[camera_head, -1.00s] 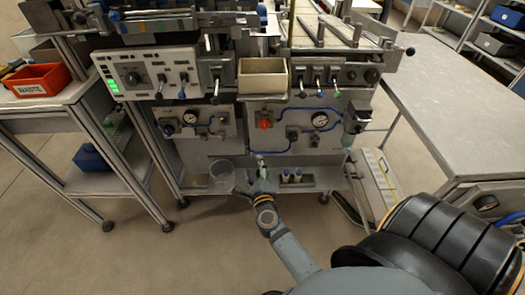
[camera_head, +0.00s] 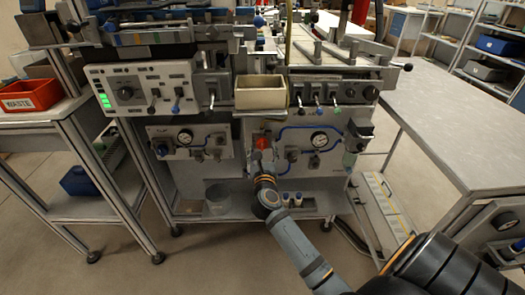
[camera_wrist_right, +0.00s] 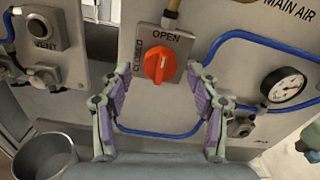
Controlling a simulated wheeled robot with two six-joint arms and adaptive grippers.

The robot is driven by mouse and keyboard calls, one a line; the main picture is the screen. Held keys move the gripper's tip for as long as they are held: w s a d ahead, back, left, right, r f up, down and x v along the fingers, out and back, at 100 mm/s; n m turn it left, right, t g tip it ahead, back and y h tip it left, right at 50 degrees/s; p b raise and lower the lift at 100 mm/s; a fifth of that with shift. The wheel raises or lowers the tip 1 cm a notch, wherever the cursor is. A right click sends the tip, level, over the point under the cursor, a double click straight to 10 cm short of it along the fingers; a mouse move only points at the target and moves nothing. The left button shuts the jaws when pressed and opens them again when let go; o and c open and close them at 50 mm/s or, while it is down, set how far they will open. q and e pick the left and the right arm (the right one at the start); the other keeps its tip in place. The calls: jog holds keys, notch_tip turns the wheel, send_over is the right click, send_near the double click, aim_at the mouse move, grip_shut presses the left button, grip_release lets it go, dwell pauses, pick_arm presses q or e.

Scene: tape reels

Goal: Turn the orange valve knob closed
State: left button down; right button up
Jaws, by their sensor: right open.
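The orange valve knob (camera_wrist_right: 159,64) sits on a grey plate marked OPEN along its top and CLOSED along its left side. Its raised grip stands near upright, tipped slightly, toward the OPEN word. In the head view the knob (camera_head: 262,143) shows just above my right gripper (camera_head: 262,172). In the right wrist view my right gripper (camera_wrist_right: 160,103) is open, its purple-padded fingers apart to the left and right below the knob. Nothing is between the fingers, and they do not touch the knob. My left gripper is not in view.
A blue hose (camera_wrist_right: 225,40) loops around the knob plate, with a pressure gauge (camera_wrist_right: 288,88) to the right. A beige bin (camera_head: 261,92) sits above the panel. A grey table (camera_head: 450,130) is at right.

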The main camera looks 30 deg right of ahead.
jog(key=shift+w+d, duration=0.3)
jog(key=shift+w, duration=0.1)
jog(key=c, duration=1.2)
